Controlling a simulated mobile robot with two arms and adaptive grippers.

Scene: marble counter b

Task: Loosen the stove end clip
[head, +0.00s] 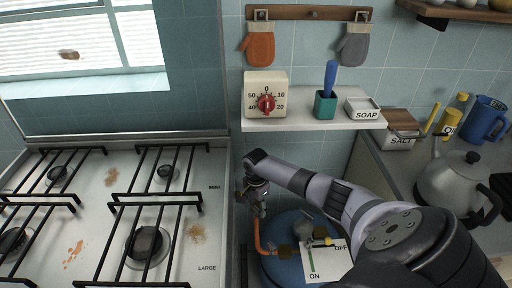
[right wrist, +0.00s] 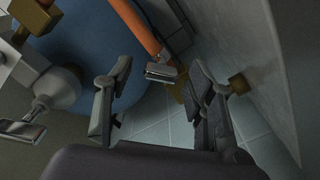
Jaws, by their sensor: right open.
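In the right wrist view, an orange hose (right wrist: 136,25) comes down from the top and ends at a shiny metal clip (right wrist: 162,72). A brass fitting (right wrist: 178,90) shows just beyond the clip. My right gripper (right wrist: 155,105) is open, with one finger on each side of the clip in the picture; I see no contact. In the head view, my right gripper (head: 257,194) points down in the gap right of the stove (head: 207,236), and the orange hose (head: 259,235) bends below it. The clip is too small to tell there. My left gripper is not in view.
A blue gas bottle (head: 284,268) with a white ON/OFF card (head: 318,264) stands in the gap. A shelf (head: 310,122) with a timer (head: 266,95) hangs above. In the right wrist view, a wall (right wrist: 285,75) with another brass fitting (right wrist: 239,83) is close on the right.

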